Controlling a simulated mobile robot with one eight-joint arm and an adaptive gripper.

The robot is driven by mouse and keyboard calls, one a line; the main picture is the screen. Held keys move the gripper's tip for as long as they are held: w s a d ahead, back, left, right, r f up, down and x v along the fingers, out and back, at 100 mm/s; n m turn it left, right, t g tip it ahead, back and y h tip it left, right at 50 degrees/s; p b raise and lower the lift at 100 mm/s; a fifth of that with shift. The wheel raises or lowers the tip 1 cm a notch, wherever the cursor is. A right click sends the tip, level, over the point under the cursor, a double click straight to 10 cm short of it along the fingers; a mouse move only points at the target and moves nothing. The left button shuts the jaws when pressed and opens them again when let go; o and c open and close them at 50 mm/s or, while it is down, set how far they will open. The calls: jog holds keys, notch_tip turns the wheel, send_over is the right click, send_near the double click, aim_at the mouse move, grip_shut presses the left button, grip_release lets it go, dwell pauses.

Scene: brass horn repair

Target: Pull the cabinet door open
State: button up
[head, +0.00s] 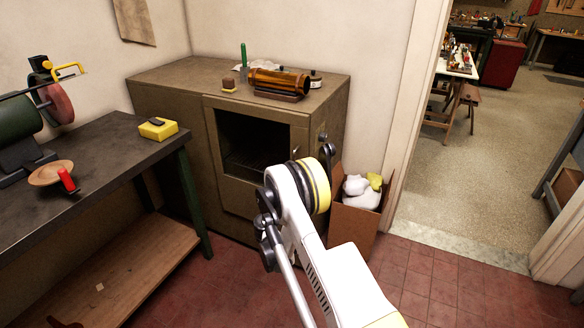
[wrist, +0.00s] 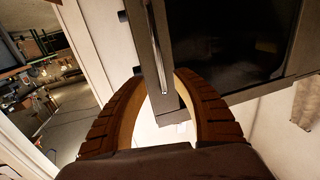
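The brown cabinet (head: 165,105) stands against the back wall. Its door (head: 213,150) has a dark window and looks shut or nearly so in the head view. In the wrist view the window (wrist: 235,45) is on the right, and a slim metal handle (wrist: 158,50) runs along the door's edge strip. My gripper (wrist: 160,76) is open, its two curved ribbed fingers on either side of that strip and handle. I see no clear contact. In the head view my arm's wrist hides the gripper and the door's lower right part.
An amber cylinder (head: 280,80) and small items sit on the cabinet top. A cardboard box (head: 352,222) with white and yellow contents stands right of the cabinet. A workbench (head: 100,160) is at left. Red floor is free in front, and a doorway opens at right.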

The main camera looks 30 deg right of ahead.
jog(key=b+x, duration=0.2)
jog(key=x, duration=0.7)
jog(key=shift+b, duration=0.35)
grip_shut()
